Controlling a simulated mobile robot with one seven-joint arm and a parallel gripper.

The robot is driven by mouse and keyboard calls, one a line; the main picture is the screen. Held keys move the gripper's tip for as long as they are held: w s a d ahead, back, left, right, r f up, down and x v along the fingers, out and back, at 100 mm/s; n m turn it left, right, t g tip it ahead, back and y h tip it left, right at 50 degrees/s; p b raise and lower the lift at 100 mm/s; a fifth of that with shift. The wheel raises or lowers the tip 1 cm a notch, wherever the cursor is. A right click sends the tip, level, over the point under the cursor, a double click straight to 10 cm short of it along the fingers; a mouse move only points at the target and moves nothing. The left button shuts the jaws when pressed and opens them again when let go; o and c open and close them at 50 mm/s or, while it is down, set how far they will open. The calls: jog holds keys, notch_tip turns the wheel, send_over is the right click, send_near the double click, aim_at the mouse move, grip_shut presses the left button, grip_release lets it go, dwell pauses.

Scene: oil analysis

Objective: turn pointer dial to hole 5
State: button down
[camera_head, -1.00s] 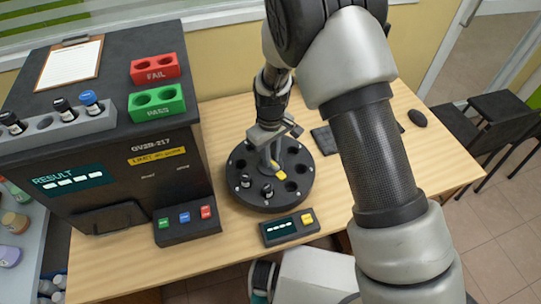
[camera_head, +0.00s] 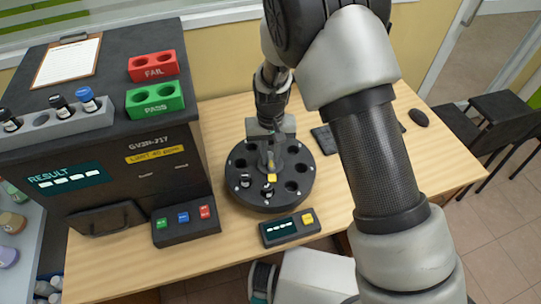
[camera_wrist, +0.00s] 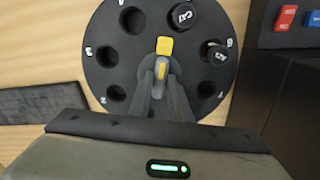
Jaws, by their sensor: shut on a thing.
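The round black dial (camera_head: 240,199) lies flat on the table, with holes around its rim and small white numbers that are hard to read. It also fills the upper wrist view (camera_wrist: 110,62). The pointer has a yellow tip (camera_head: 271,178); in the wrist view the tip (camera_wrist: 164,45) points up, between an empty hole and a vial's hole. My gripper (camera_head: 268,162) is over the dial's centre, shut on the pointer handle (camera_wrist: 161,70). Two dark-capped vials (camera_head: 245,181) (camera_head: 267,190) sit in neighbouring front holes; the pointer tip is just beside one.
The black analyser (camera_head: 130,200) with its buttons (camera_head: 183,217) stands close left of the dial. A small display box with a yellow button (camera_head: 290,228) is just in front. A keyboard (camera_head: 325,139) and mouse (camera_head: 419,117) lie behind right. The right table (camera_head: 440,160) is bare.

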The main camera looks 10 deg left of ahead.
aim_at(270, 159)
jog(key=shift+m, duration=0.9)
jog(key=c, duration=1.6)
grip_release()
jog(key=shift+c, duration=0.2)
jog(key=shift+r, duration=0.1)
notch_tip(270, 159, up, 17)
jog(key=shift+r+p, duration=0.2)
jog(key=shift+p, duration=0.1)
